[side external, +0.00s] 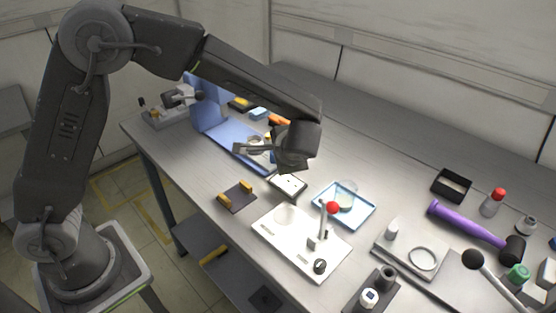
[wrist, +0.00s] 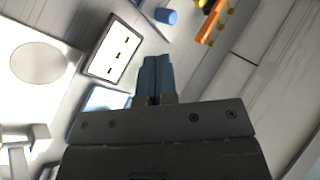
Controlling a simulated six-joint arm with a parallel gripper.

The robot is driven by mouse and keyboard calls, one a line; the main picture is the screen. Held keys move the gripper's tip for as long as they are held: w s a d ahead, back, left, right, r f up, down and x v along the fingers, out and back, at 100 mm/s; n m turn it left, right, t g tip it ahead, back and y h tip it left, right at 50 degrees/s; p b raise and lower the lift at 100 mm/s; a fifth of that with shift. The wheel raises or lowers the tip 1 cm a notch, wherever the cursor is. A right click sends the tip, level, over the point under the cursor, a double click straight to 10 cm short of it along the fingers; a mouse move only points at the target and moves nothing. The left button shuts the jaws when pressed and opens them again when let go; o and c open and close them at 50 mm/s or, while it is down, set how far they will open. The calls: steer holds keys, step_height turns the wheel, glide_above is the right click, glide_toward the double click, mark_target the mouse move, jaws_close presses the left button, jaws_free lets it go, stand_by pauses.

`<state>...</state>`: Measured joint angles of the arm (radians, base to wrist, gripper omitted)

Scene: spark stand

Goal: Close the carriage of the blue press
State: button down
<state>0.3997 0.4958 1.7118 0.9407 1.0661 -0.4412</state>
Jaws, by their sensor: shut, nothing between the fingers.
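The blue press (side external: 209,104) stands at the back left of the bench, with its long blue bed (side external: 228,141) reaching toward the front right. A pale round part lies near the bed's right end, close to my gripper; I cannot tell whether it is the carriage. My gripper (wrist: 155,62) is shut and empty in the wrist view, its blue-grey fingertips together. In the side view my wrist hangs over the right end of the bed and hides part of it. I cannot tell whether my gripper touches the press.
A white plate with black slots (wrist: 115,47) lies beside my fingers. In the side view, a white board with a red-knobbed lever (side external: 332,208), a blue-rimmed tray (side external: 366,220) and a purple hammer (side external: 466,226) stand to the right. A dark block with yellow strips (side external: 237,198) lies in front.

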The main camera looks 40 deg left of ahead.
steer(key=shift+w+d+f, duration=0.2)
steer(key=shift+w+f, duration=0.3)
steer(key=shift+f, duration=0.15)
steer(key=x, duration=0.9)
steer(key=shift+w+a+f, duration=0.15)
steer(key=shift+w+a, duration=0.05)
steer(key=shift+a, duration=0.15)
